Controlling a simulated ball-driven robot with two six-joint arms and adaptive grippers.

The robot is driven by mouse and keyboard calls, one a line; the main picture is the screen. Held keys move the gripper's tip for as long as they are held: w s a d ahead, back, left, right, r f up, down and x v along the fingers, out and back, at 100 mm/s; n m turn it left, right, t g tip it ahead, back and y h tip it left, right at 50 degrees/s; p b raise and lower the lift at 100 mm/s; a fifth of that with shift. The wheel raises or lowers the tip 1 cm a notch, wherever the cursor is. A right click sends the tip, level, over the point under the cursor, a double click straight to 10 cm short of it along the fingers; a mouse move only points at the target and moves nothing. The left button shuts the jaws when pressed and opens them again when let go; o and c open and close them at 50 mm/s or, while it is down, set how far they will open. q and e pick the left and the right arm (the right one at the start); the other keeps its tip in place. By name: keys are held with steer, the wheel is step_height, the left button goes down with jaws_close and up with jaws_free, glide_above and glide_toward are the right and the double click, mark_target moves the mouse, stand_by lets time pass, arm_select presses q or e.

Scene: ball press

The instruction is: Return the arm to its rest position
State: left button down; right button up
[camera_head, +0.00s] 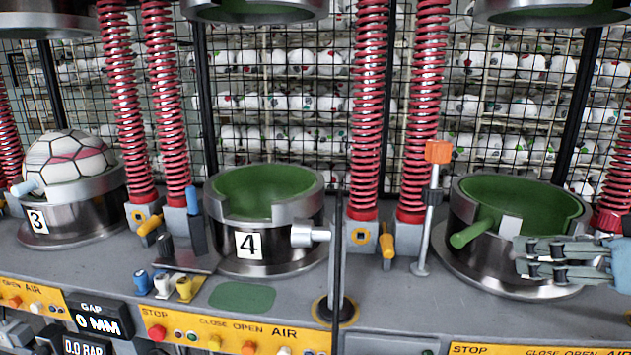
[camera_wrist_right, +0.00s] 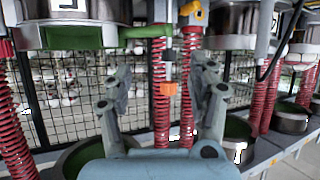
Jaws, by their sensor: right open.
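My right gripper (camera_head: 560,262) is at the right edge of the head view, beside the right-hand green-lined metal cup (camera_head: 470,262) and in front of part of its wall. In the right wrist view, its two fingers (camera_wrist_right: 158,90) are spread apart with nothing held between them. I cannot tell whether the fingers touch the cup. Most of my right arm is outside the head view. My left gripper is not in view.
Cup 4 (camera_head: 292,262) stands empty in the middle; cup 3 (camera_head: 75,212) holds a ball (camera_head: 70,155). An orange-topped post (camera_head: 438,152) and red springs (camera_head: 416,110) stand left of my gripper. A green handle (camera_head: 471,234) sticks out of the right-hand cup.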

steer(key=s+a+f+g+h, duration=0.1)
steer(key=s+a+f+g, duration=0.15)
steer(key=s+f, duration=0.3)
steer(key=s+a+f+m+g+h, duration=0.1)
steer(key=s+f+g, duration=0.3)
steer(key=s, duration=0.3)
steer(key=s+a+f+g+h, duration=0.1)
steer(key=s+a+f+g, duration=0.15)
steer(key=s+f, duration=0.3)
step_height(320, 180, down, 34)
steer(key=s+d+r+g+b, duration=0.1)
steer(key=s+d+g+b, duration=0.15)
steer(key=b, duration=0.45)
arm_select(q)
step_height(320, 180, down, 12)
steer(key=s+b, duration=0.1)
steer(key=b, duration=0.3)
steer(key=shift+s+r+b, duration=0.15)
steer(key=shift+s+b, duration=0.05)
steer(key=shift+b, duration=0.1)
arm_select(e)
steer(key=s+d+f, duration=0.1)
steer(key=s+f, duration=1.7)
steer(key=f, duration=0.3)
steer(key=shift+s+d+m, duration=0.25)
steer(key=shift+s+m, duration=0.1)
steer(key=shift+m, duration=0.05)
